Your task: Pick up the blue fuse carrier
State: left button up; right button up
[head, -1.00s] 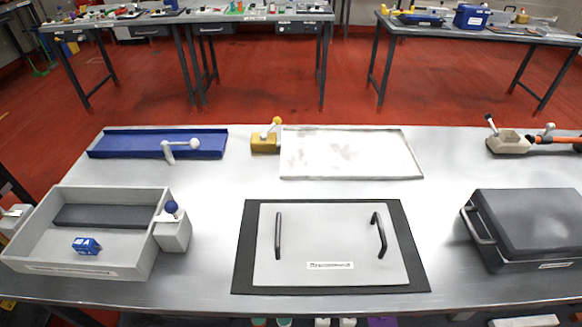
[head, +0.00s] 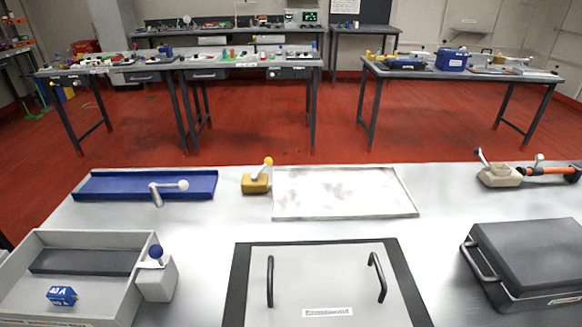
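The blue fuse carrier (head: 62,296) is a small blue block with white markings. It lies inside the grey open tray (head: 146,262) at the lower left of the head view, in front of a dark grey strip (head: 86,261). The front of the tray is cut off by the picture's lower edge. Neither of my grippers shows in the head view.
A grey block with a blue knob (head: 155,283) stands at the tray's right side. A panel with two black handles (head: 325,284) is at centre front, and a dark lidded case (head: 532,262) at right. A blue tray (head: 110,186) and white tray (head: 345,193) lie behind.

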aim_at(64, 296)
jog(key=u, duration=1.6)
jog(key=i+j, duration=0.15)
jog(key=j, duration=0.25)
jog(key=i+j, duration=0.1)
jog(key=j, duration=0.3)
